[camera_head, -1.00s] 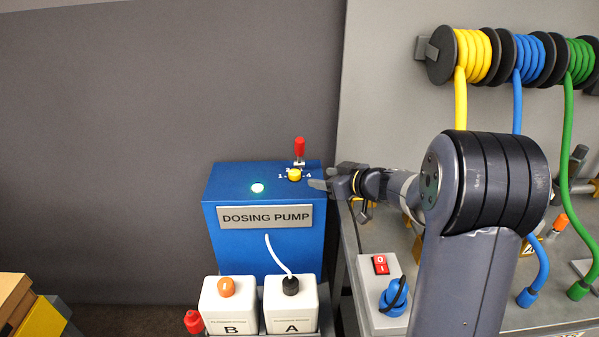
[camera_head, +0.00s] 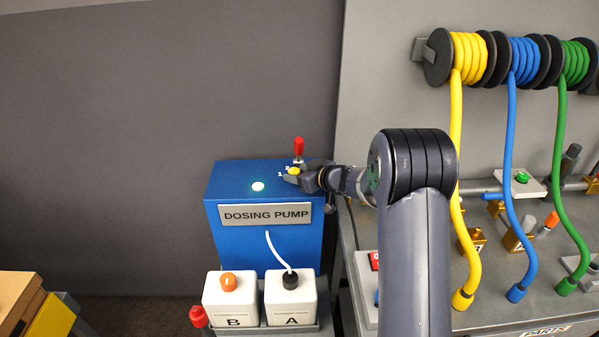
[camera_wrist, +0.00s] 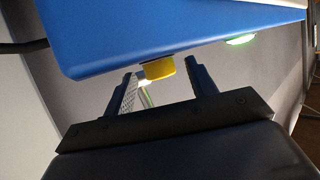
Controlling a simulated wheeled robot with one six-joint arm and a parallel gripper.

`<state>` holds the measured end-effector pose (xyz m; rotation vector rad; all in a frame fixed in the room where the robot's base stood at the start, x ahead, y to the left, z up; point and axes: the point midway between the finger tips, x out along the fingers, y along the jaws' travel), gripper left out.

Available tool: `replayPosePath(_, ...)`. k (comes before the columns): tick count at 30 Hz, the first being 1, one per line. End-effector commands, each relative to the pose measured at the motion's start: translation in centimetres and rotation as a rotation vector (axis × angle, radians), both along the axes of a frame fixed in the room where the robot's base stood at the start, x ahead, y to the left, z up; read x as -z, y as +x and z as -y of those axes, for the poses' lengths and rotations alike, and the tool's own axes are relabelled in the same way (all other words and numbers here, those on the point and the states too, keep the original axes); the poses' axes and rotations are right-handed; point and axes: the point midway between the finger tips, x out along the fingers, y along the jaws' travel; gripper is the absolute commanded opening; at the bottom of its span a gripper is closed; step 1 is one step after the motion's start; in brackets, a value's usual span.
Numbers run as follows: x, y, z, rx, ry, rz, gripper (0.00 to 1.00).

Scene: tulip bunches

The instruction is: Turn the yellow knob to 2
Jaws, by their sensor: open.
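The yellow knob (camera_head: 293,171) is on top of the blue dosing pump (camera_head: 262,243), near its right side. Part of its number scale shows to its left; the rest is hidden by my gripper. I cannot read the knob's setting. My gripper (camera_head: 292,177) reaches in from the right at the knob. In the wrist view the knob (camera_wrist: 160,69) shows between the two open fingers (camera_wrist: 165,82), with gaps on both sides. The pump's blue body (camera_wrist: 150,30) fills the top of that view.
A red-handled lever (camera_head: 299,148) stands just behind the knob. A lit green lamp (camera_head: 258,186) is on the pump top to the left. White canisters B (camera_head: 222,305) and A (camera_head: 288,305) stand in front. Yellow, blue and green hoses hang at the right.

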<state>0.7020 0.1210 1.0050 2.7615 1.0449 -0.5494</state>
Motion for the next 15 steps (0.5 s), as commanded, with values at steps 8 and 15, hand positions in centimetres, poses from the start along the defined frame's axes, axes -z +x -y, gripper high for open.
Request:
replayPosePath(8, -0.01, -0.02, 0.00, 0.000, 0.000, 0.000, 0.43)
replayPosePath(15, -0.02, -0.03, 0.00, 0.000, 0.000, 0.000, 0.23)
